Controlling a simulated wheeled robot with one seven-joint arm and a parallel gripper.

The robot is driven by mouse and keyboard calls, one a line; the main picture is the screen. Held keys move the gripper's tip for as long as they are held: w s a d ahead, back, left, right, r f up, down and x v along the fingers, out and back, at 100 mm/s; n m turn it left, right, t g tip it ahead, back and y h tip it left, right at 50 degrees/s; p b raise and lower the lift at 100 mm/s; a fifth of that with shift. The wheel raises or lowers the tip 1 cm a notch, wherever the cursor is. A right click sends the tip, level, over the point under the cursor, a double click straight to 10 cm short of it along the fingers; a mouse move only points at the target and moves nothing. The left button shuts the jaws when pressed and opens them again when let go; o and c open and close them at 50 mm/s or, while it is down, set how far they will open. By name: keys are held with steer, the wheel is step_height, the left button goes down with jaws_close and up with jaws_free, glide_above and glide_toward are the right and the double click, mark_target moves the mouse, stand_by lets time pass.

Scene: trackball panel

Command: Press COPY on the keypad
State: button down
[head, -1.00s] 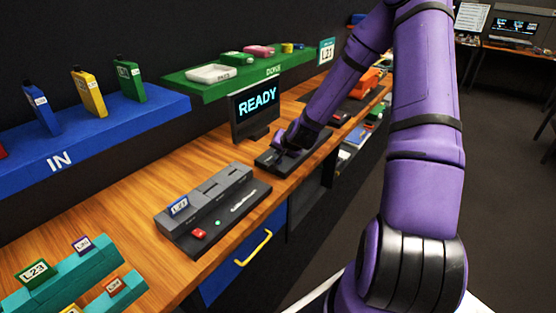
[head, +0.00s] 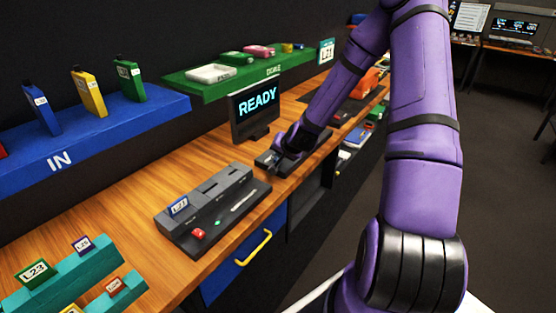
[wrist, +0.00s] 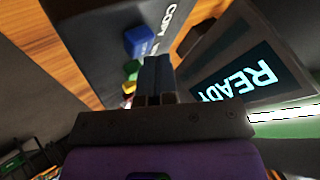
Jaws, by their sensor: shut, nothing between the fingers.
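The keypad (head: 266,160) is a dark panel on the wooden bench, in front of the READY screen; my gripper hides much of it in the head view. In the wrist view the keypad (wrist: 100,25) shows a blue key (wrist: 140,40) with white COPY lettering (wrist: 170,20) near it. A green key (wrist: 132,69) and a yellow key (wrist: 129,87) show further down. My gripper (wrist: 158,62) is shut and empty, its fingertips close beside the blue key in the picture. I cannot tell whether they touch the panel. In the head view my gripper (head: 280,158) is low over the keypad.
The READY screen (head: 256,101) stands just behind the keypad. A grey slotted device (head: 215,195) holding a labelled cartridge lies to the left. A green shelf (head: 235,81) and a blue shelf (head: 110,125) hang above the bench. Bare wood lies between device and screen.

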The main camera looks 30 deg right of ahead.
steer(key=shift+f, duration=0.4)
stand_by(0.4)
stand_by(0.4)
steer(key=shift+r, duration=0.95)
steer(key=shift+r, duration=2.5)
